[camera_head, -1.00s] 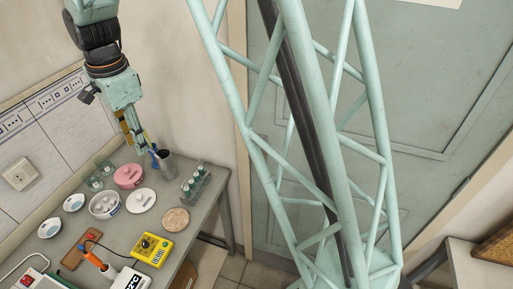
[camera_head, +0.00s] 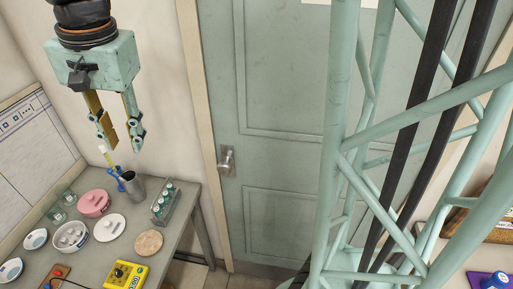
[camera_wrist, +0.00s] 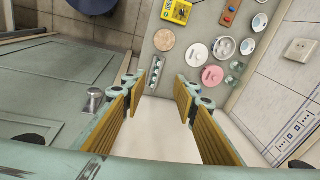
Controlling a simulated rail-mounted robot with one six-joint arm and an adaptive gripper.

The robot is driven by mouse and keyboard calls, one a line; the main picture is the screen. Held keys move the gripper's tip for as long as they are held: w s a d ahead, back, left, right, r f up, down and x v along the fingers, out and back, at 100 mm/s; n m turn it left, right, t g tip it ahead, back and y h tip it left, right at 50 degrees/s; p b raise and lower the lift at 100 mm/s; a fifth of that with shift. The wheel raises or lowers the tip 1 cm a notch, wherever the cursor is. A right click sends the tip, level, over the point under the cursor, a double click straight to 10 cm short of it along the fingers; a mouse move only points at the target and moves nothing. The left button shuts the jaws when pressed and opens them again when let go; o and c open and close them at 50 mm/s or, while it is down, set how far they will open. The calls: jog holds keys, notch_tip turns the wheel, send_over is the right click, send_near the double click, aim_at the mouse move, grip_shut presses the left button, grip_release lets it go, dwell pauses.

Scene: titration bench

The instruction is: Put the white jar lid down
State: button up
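The white jar lid (camera_head: 110,228) is a round white disc with a small knob. It lies flat on the grey bench (camera_head: 165,242), between a white round dish (camera_head: 57,238) and a cork-coloured disc (camera_head: 148,243). It also shows in the wrist view (camera_wrist: 196,54). My gripper (camera_head: 124,148) hangs pointing down, well above the bench's back end. Its yellow-padded fingers are spread with nothing between them, as the wrist view also shows (camera_wrist: 158,86). A pink lidded jar (camera_head: 94,203) sits behind the lid.
A grey cup (camera_head: 133,187) with blue-handled tools stands near the bench's back edge. A rack of vials (camera_head: 164,203) stands to its right. Glass beakers (camera_head: 57,214) are at the left. A yellow meter (camera_head: 125,275) lies in front. A door (camera_head: 265,120) is behind.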

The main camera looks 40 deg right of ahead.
jog(key=s+d+r+n, duration=0.2)
jog(key=s+n, duration=0.1)
jog(key=s, duration=0.6)
jog(key=s+d+r+n+t, duration=0.1)
jog(key=s+d+r+n, duration=0.1)
jog(key=s, duration=0.7)
jog(key=s+d+r+n, duration=0.2)
jog(key=s+d+n, duration=0.1)
jog(key=s, duration=0.6)
jog(key=shift+s+n+t, duration=0.25)
jog(key=shift+n+t, duration=0.15)
jog(key=shift+n, duration=0.3)
jog(key=shift+w, duration=0.1)
notch_tip(320, 180, down, 9)
jog(key=b, duration=0.9)
